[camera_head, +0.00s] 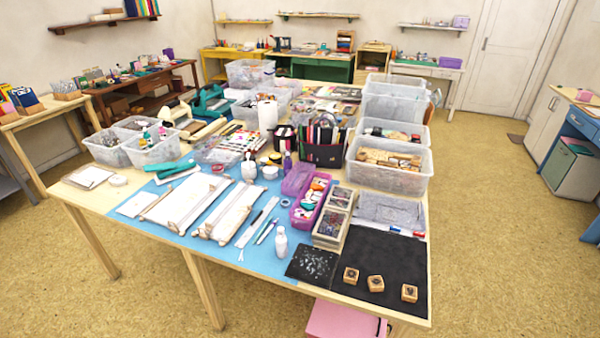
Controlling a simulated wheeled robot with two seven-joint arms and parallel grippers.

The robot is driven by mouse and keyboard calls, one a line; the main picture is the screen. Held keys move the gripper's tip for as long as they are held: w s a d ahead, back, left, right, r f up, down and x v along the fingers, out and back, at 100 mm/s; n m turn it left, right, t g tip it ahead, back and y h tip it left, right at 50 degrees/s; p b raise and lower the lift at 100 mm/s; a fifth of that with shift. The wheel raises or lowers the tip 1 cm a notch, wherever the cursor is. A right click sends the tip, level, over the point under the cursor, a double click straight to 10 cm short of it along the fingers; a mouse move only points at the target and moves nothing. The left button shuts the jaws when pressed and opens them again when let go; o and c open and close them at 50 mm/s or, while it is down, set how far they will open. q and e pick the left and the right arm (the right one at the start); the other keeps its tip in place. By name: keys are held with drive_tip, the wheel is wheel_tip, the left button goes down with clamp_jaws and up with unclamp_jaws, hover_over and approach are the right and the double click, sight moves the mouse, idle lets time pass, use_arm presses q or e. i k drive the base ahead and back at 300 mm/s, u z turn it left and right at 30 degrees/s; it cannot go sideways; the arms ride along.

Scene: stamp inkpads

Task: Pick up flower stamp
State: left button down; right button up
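Three small wooden stamp blocks stand apart in a row near the front right corner of the table: a left stamp (350,276), a middle stamp (376,284) and a right stamp (409,293). They rest on a black mat (385,250). Each has a dark picture on its top, too small for me to tell which one is the flower. Neither of my grippers is in view.
Left of the stamps lies a dark square pad (312,263) with pale marks. The mat behind the stamps is bare. The table's front edge is close.

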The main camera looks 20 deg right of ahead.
sight(351, 276)
drive_tip(key=z, duration=1)
